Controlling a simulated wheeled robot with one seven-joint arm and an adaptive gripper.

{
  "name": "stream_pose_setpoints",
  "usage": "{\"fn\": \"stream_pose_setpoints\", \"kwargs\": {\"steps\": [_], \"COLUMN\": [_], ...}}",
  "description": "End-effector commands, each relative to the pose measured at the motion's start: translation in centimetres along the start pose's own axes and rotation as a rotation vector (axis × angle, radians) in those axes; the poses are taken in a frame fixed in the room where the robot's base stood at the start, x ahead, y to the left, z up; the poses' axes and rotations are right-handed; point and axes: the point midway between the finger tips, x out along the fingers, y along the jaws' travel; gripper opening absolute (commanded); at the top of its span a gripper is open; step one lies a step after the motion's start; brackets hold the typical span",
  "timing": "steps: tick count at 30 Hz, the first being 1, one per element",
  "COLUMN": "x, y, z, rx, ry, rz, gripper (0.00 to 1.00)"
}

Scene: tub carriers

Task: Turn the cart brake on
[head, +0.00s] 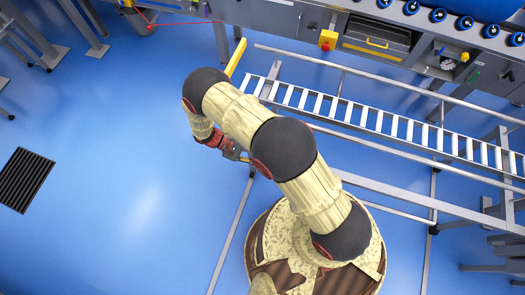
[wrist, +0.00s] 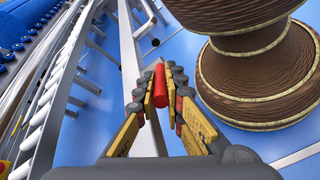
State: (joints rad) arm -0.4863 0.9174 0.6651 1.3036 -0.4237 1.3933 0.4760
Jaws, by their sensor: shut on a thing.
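A red cylindrical handle (wrist: 159,88), which looks like the brake lever, lies between the fingers of my gripper (wrist: 161,76) in the wrist view. The yellow and black fingers are closed around it from both sides. Behind it runs a grey metal rail (wrist: 150,140) of the frame. In the head view my gripper (head: 232,151) is beside the near end of the roller frame, partly hidden by my arm, and the handle cannot be made out there. How the lever is mounted, and its exact angle, is hidden.
A roller track (head: 380,122) with grey rails runs to the right; it also shows at left in the wrist view (wrist: 45,125). A yellow bar (head: 236,58) stands at its end. A machine with a red-and-yellow button box (head: 328,40) stands behind. Blue floor (head: 110,150) is clear at left, around a dark grate (head: 24,179).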

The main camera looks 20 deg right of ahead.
Motion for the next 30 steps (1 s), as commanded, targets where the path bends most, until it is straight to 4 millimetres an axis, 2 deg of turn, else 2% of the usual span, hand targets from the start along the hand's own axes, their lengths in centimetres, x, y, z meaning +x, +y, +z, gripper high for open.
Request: {"fn": "stream_pose_setpoints", "kwargs": {"steps": [6, 17, 18, 27, 30], "x": [0.46, 0.49, 0.49, 0.51, 0.55], "y": [-0.8, -0.85, -0.85, -0.82, -0.81], "z": [0.34, 0.33, 0.33, 0.37, 0.4], "rx": [0.001, 0.001, 0.001, 0.001, 0.0], "ry": [-0.018, -0.018, -0.018, -0.019, -0.021], "rz": [0.011, 0.012, 0.012, 0.013, 0.014], "gripper": [0.0, 0.0, 0.12, 0.29, 0.3]}}
